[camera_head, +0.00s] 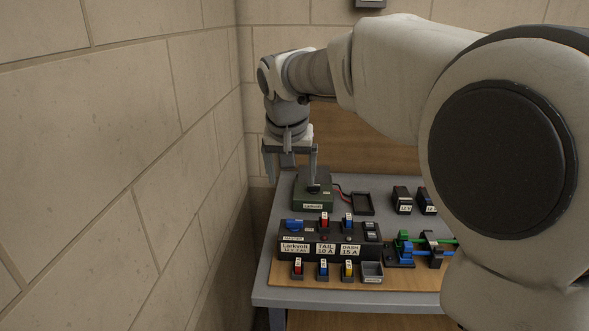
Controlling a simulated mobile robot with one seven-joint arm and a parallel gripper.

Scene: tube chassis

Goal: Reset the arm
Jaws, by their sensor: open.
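My gripper (290,168) points down above the back left of the grey table (287,190), with its fingers spread apart. Whether that finger touches the box or knob I cannot tell. Nothing shows between the fingers. My arm reaches in from the right and hides the right part of the table.
A black panel (345,236) with coloured switches stands on a wooden board (290,272). A black tray (362,203), small dark blocks (402,199) and green and blue levers (420,245) lie rightward. A block wall (120,150) rises close on the left.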

